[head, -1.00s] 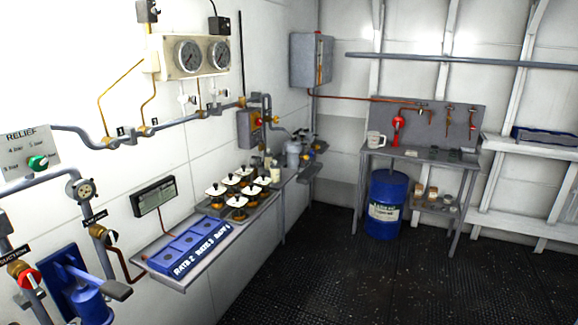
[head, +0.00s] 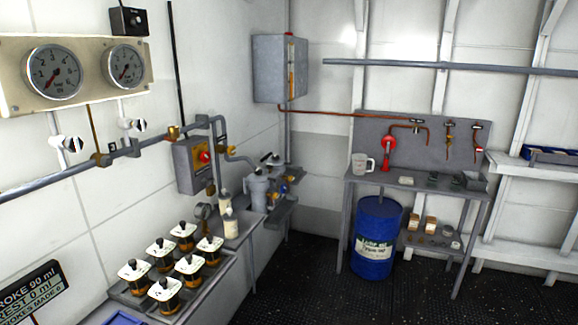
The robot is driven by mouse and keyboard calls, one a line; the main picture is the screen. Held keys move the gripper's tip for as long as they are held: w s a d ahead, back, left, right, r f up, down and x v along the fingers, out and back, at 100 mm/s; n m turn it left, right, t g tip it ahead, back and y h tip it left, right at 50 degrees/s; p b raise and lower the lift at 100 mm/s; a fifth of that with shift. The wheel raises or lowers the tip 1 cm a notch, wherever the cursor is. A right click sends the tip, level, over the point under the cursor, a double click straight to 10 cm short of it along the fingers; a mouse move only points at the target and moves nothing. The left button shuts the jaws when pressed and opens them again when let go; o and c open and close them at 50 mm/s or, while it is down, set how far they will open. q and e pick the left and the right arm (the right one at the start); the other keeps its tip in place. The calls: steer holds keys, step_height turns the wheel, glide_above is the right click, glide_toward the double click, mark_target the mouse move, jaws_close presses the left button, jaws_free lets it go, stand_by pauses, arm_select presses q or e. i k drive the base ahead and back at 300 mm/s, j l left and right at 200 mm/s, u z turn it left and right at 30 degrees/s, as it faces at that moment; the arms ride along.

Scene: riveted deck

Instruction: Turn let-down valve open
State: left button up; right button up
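No valve in view has a label I can read as let-down, so I cannot tell which one it is. Two white-handled valves hang below the gauges, one at the left (head: 68,143) and one to its right (head: 135,125). A red round knob (head: 204,156) sits on a grey wall box (head: 188,165). A brass fitting (head: 173,132) is on the grey wall pipe (head: 85,166). Beyond, small valve parts stand by a grey canister (head: 259,190), too small to make out. Neither of my grippers is in view.
Two gauges (head: 53,72) are on the left wall. A blue drum (head: 376,238) stands under the back bench (head: 420,182). The dark floor in front is clear.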

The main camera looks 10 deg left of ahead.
mark_target(231, 151)
steer(key=i+u, duration=0.15)
steer(key=i, duration=0.35)
steer(key=i+l+u, duration=0.15)
steer(key=i, duration=0.4)
steer(key=i+l+u, duration=0.15)
steer(key=i, duration=0.35)
